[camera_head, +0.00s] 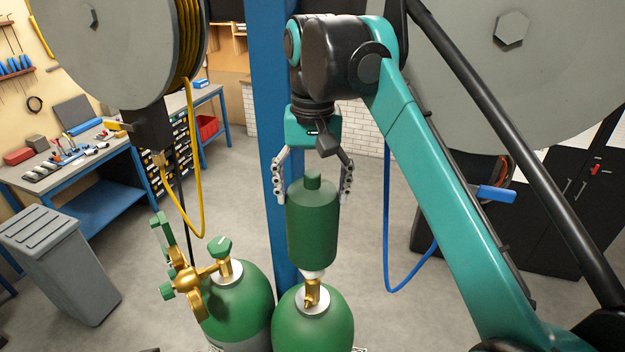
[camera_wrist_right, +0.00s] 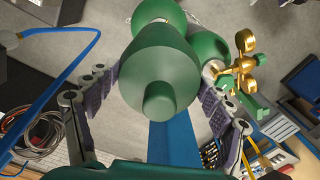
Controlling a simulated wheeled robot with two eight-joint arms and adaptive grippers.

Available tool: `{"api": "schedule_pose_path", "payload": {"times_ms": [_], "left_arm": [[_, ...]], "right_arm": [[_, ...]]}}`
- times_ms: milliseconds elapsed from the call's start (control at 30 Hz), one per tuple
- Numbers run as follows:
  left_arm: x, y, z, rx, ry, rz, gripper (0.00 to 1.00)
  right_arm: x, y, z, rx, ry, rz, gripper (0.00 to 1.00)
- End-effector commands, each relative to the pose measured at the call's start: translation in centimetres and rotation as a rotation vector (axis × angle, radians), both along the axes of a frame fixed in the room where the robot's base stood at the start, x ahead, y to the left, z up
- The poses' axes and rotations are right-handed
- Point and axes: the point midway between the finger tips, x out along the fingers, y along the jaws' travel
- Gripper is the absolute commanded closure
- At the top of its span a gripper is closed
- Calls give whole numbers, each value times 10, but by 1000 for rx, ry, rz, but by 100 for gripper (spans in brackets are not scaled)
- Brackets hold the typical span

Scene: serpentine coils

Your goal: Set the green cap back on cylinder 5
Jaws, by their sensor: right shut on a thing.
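The green cap (camera_head: 312,232) is upright in my right gripper (camera_head: 312,194), whose fingers are shut on its upper sides. The cap hangs directly above a green cylinder (camera_head: 318,328) with a bare brass valve (camera_head: 311,291). A pale collar shows just under the cap, and whether the cap touches the valve cannot be told. In the right wrist view, the cap (camera_wrist_right: 160,82) lies between both fingers and hides most of the cylinder (camera_wrist_right: 158,12) behind it. No number on the cylinder is readable. My left gripper is not in view.
Close to the left, a second green cylinder (camera_head: 243,300) carries a brass regulator (camera_head: 190,282) that sticks out. A blue post (camera_head: 269,130) stands behind the cap. Hose reels (camera_head: 125,45) hang above, with a blue hose (camera_head: 388,240) at right. A grey bin (camera_head: 62,255) stands left.

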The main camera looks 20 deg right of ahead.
Motion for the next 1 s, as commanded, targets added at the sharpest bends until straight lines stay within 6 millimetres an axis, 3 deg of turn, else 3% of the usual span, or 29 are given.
{"api": "schedule_pose_path", "payload": {"times_ms": [200,1000], "left_arm": [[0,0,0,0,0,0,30],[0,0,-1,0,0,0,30]], "right_arm": [[-1,0,-9,0,0,0,77],[1,0,-13,0,0,0,77]]}}
